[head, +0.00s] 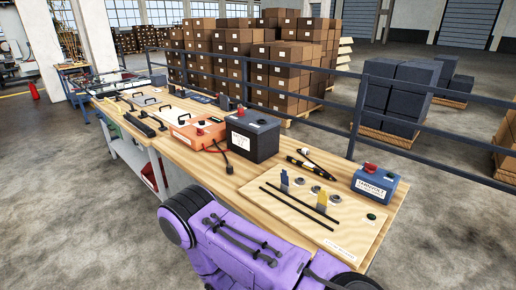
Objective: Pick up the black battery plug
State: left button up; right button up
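A small black plug (229,169) lies on the wooden workbench at the end of a dark cable. The cable runs to the orange box (198,133). I take this small black piece to be the battery plug, but it is too small to make out its shape. The black battery (252,136) with a white label stands upright just to its right. Neither of my grippers shows in the head view.
A pale board (340,232) with two black rods lies at the bench's near end. A blue box (374,186) stands right of it. A dark metal railing (352,125) runs behind the bench. My purple arm link covers part of the front edge.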

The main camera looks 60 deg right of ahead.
aim_at(230, 169)
jog(key=k, duration=0.35)
jog(key=z, duration=0.8)
